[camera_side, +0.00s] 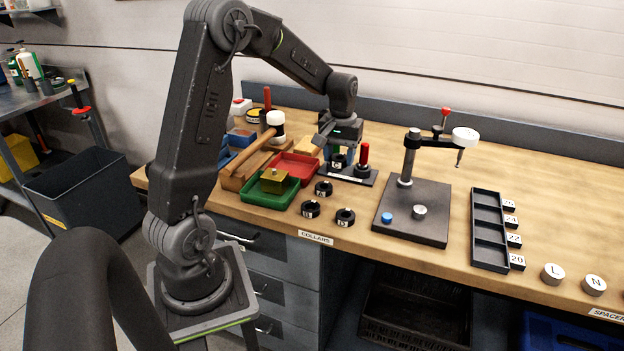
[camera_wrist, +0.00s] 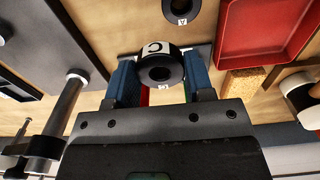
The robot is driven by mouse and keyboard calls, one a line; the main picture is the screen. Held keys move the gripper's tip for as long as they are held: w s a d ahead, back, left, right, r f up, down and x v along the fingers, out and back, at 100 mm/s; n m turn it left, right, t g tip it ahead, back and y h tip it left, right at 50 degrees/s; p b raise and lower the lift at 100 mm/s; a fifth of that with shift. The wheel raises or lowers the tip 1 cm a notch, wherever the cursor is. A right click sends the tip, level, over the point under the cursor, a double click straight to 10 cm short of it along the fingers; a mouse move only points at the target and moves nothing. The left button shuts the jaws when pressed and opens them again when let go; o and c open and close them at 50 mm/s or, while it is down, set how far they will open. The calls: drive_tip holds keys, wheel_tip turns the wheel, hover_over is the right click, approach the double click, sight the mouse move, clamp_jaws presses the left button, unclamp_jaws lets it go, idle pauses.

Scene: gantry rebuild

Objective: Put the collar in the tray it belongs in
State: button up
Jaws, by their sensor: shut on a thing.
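My gripper (camera_side: 340,146) is shut on a black collar marked C (camera_side: 337,161). In the wrist view the collar (camera_wrist: 161,68) sits between the two blue fingers of my gripper (camera_wrist: 162,82). In the side view it is held over a dark plate (camera_side: 362,180) with a red-topped post; whether it touches anything there I cannot tell. The red tray (camera_side: 311,165) is just left of my gripper and empty where visible; it also shows in the wrist view (camera_wrist: 228,40). The green tray (camera_side: 292,196), in front of the red one, holds a brass block (camera_side: 273,180).
Several black collars (camera_side: 310,209) lie on the bench near its front edge. A dark fixture with an upright post (camera_side: 407,165) stands right of my gripper, then a slotted black rack (camera_side: 489,266).

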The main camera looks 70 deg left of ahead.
hover_over(293, 172)
wheel_tip(293, 172, down, 2)
drive_tip(key=shift+a+f, duration=0.1)
drive_tip(key=shift+f, duration=2.45)
drive_tip(key=shift+f, duration=0.1)
drive_tip(key=o, duration=1)
